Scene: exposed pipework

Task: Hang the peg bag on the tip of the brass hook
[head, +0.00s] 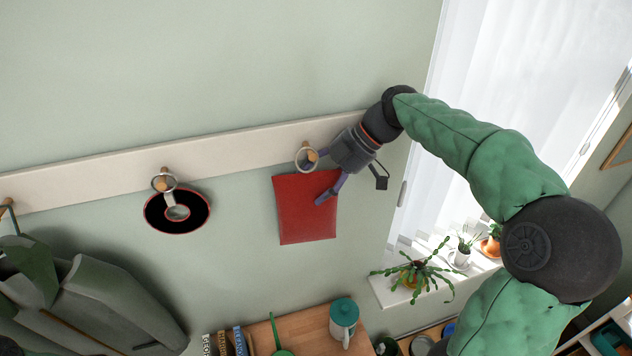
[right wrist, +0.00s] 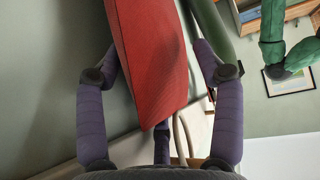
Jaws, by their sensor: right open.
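The peg bag (head: 306,212) is a flat red pouch with a pale ring at its top. It is at the rail in the middle of the head view, and the ring appears around a tan, brass-coloured hook (head: 309,156). Whether the ring rests on the hook's tip cannot be told. My right gripper (head: 318,177) is open at the bag's upper right edge, one finger by the ring and one in front of the red face. In the right wrist view the red bag (right wrist: 148,60) lies between the spread purple fingers. My left gripper is not in view.
A pale rail (head: 235,150) crosses the wall. A black, red-rimmed disc (head: 195,198) hangs from another hook at left, with grey-green coats (head: 85,295) beyond it.

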